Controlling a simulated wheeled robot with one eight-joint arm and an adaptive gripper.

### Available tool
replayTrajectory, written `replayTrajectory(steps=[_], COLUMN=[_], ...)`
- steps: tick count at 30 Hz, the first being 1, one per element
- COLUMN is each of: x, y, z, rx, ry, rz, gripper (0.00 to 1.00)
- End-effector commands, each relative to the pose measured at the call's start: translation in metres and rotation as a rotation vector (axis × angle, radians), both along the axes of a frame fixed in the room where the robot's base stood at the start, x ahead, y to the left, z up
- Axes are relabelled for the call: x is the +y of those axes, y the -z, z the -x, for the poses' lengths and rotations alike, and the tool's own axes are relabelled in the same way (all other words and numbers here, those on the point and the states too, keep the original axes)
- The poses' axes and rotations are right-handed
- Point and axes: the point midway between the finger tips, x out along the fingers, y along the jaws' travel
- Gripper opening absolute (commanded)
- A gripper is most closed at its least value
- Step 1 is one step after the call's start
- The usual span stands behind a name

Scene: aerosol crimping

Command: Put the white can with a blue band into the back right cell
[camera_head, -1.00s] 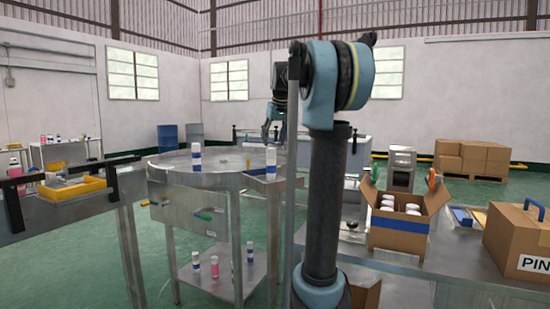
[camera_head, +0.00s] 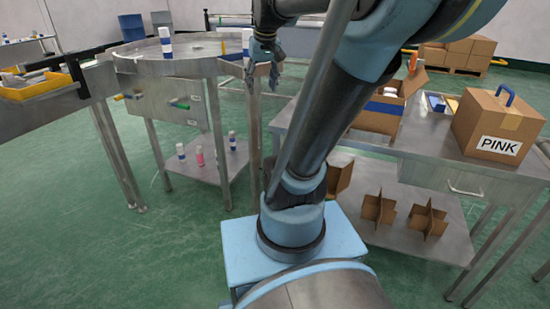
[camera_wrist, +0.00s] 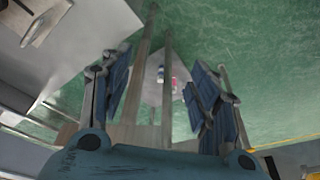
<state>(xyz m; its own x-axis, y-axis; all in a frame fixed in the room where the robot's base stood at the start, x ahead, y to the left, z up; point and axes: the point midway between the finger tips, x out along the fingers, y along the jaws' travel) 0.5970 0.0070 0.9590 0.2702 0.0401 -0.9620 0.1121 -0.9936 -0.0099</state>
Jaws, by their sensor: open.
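A white can with a blue band (camera_head: 247,42) stands upright at the right edge of the round steel table in the head view. A second such can (camera_head: 166,42) stands further left on that table. My gripper (camera_head: 263,78) is open beside the right-hand can, just right of it in the picture; contact cannot be told. In the wrist view its open fingers (camera_wrist: 158,95) have nothing visible between them up close. An open cardboard box with a blue stripe (camera_head: 376,122) stands on the right bench, partly behind my arm. White can tops (camera_head: 390,92) show inside; its cells are unclear.
The round table (camera_head: 205,62) has a lower shelf (camera_head: 212,170) with several cans, one pink. A closed carton marked PINK (camera_head: 500,125) stands on the right bench. Cardboard dividers (camera_head: 378,208) lie on the shelf below. A yellow tray (camera_head: 38,88) is at left.

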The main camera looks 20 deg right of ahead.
Motion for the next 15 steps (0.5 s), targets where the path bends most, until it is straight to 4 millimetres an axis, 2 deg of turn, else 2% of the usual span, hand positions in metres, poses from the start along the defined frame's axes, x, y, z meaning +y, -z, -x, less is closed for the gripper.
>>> replayTrajectory(steps=[1,3,9,12,15], x=[0.000,0.000,-0.001,-0.002,-0.005], y=[0.019,0.045,0.120,0.152,0.176], z=[0.019,0.043,0.108,0.133,0.151], rx=[0.008,0.020,0.051,0.062,0.072], ry=[0.007,0.019,0.054,0.070,0.081], rz=[0.002,0.005,0.012,0.016,0.019], gripper=[0.56,0.56,0.56,0.56,0.56])
